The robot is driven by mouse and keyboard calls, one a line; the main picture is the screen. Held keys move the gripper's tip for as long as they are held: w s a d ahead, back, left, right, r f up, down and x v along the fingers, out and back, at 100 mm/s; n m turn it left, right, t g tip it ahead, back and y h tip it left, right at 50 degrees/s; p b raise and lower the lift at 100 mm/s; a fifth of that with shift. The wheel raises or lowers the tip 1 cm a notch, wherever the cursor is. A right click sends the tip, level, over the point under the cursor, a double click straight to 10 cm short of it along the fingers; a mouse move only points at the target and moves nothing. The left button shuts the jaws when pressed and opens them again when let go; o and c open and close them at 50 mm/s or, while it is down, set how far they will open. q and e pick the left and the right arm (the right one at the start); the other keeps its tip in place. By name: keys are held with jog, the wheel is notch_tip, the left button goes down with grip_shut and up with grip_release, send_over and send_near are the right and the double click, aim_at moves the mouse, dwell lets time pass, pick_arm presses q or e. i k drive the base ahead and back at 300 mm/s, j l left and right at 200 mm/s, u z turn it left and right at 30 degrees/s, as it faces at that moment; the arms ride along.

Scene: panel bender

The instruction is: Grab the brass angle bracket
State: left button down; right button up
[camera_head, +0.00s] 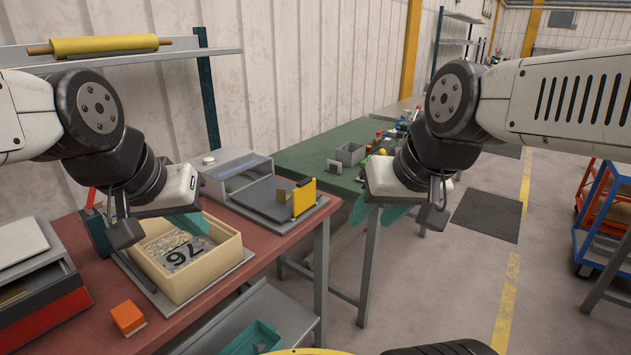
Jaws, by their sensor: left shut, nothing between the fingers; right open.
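A small brass-brown piece (281,196), which may be the brass angle bracket, is on the dark plate of the grey bender machine (262,203), beside an upright yellow part (304,197). Its exact shape is too small to tell. My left gripper (190,224) is shut and empty, with its teal fingertips over the cream bin, to the left of the machine. My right gripper (379,214) is open and empty, with its teal fingertips apart, to the right of the machine and in front of the green table.
The cream bin (230,250) marked 76 stands on the red table (178,318). An orange block (128,317) lies at its front. A grey box (351,154) and several small parts stand on the green table (318,150). Blue and orange carts are at right.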

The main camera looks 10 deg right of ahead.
aim_at(282, 196)
jog(key=i+l+u, duration=0.3)
jog(key=u, duration=0.15)
jog(key=i+l+u, duration=0.25)
jog(key=u, duration=0.2)
jog(key=l, duration=0.1)
